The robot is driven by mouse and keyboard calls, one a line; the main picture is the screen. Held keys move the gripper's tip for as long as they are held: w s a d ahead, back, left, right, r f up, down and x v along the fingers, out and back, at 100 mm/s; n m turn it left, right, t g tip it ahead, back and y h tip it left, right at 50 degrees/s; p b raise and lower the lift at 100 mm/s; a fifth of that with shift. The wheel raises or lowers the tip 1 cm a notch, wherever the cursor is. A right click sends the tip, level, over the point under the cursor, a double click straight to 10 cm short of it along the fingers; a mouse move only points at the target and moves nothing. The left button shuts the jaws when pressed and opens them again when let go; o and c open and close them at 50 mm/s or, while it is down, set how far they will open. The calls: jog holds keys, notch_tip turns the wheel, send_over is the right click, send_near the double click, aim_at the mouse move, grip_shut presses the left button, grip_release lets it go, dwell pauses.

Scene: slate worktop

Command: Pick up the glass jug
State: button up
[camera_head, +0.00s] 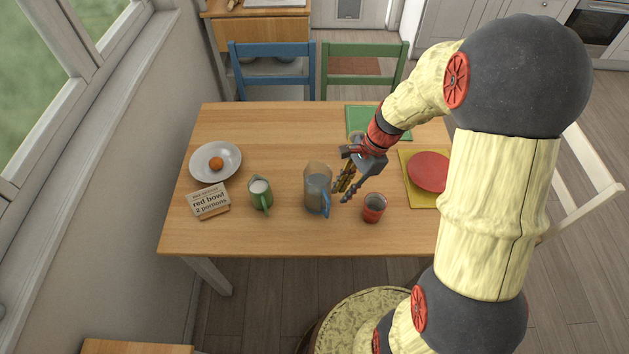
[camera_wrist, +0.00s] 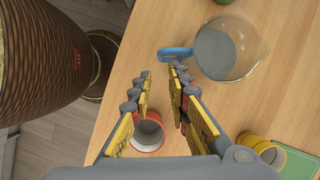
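The glass jug (camera_head: 315,192) stands upright near the middle of the wooden table, with its blue handle (camera_head: 327,200) at its right front. My gripper (camera_head: 346,190) is just right of it, open and empty, with its fingers apart. The gap between the fingertips (camera_wrist: 161,72) shows bare table. I cannot tell whether that finger touches the handle.
A red cup (camera_head: 374,210) stands close to my gripper on the right. A green jug (camera_head: 261,197) stands left of the glass jug. A plate (camera_head: 229,152), a sign (camera_head: 208,202) and a red plate (camera_head: 430,168) lie farther out. The table front is clear.

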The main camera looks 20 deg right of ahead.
aim_at(328, 214)
jog(key=b+x, duration=0.5)
jog(key=x, duration=0.7)
jog(key=shift+w+f, duration=0.1)
jog(key=shift+f, duration=0.2)
jog(key=shift+r, duration=0.1)
jog(key=shift+c, duration=0.6)
grip_shut()
